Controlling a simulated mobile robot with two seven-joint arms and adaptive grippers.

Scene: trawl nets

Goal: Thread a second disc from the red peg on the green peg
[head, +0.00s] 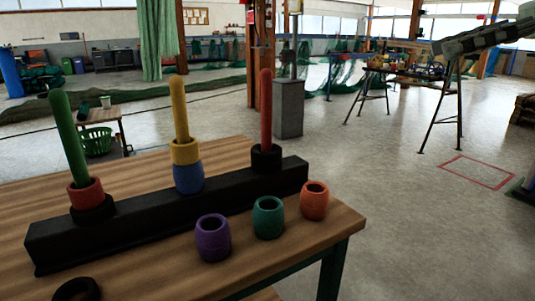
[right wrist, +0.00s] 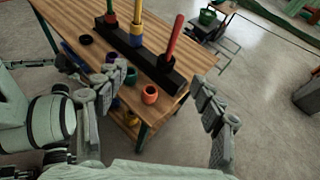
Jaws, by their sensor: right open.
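The red peg (head: 266,108) stands at the right end of the black base (head: 140,229), with one black disc (head: 266,158) at its foot. The green peg (head: 69,138) leans at the left end, carrying a red disc (head: 86,195) above a black disc (head: 92,209). The yellow peg (head: 179,108) between them holds a yellow ring (head: 185,152) over a blue ring (head: 188,177). My right gripper (head: 441,46) is at the upper right of the head view, apart from the pegs. In the right wrist view its fingers (right wrist: 160,80) are spread and empty. My left gripper is out of view.
Purple (head: 213,238), teal (head: 268,217) and orange (head: 314,201) rings stand in front of the base. A loose black disc (head: 76,290) lies near the front left. The table (head: 285,246) ends just right of the orange ring; open floor lies beyond.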

